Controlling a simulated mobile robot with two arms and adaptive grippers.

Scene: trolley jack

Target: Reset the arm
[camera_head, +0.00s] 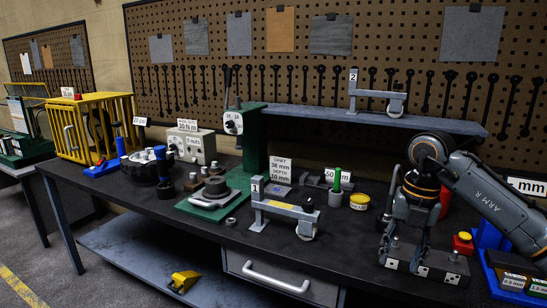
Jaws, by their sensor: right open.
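My right arm, marked "ARM R", comes in from the right. Its right gripper (404,248) points down, open, over the right part of the bench. Just below and around its fingertips is a low grey block (436,265) with dark holes; I cannot tell whether they touch. I see nothing between the fingers. A grey trolley jack (285,211) tagged 1 stands on the bench, left of the gripper and apart from it. A second grey jack (378,94) tagged 2 stands on the raised shelf. My left gripper is not in view.
A green press (252,140) stands on the bench (150,205), with a yellow cage (88,128) farther left. A yellow tin (359,202) is left of my gripper. A red button box (462,243) and blue bin (490,237) are close on its right. The shelf (300,117) runs behind.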

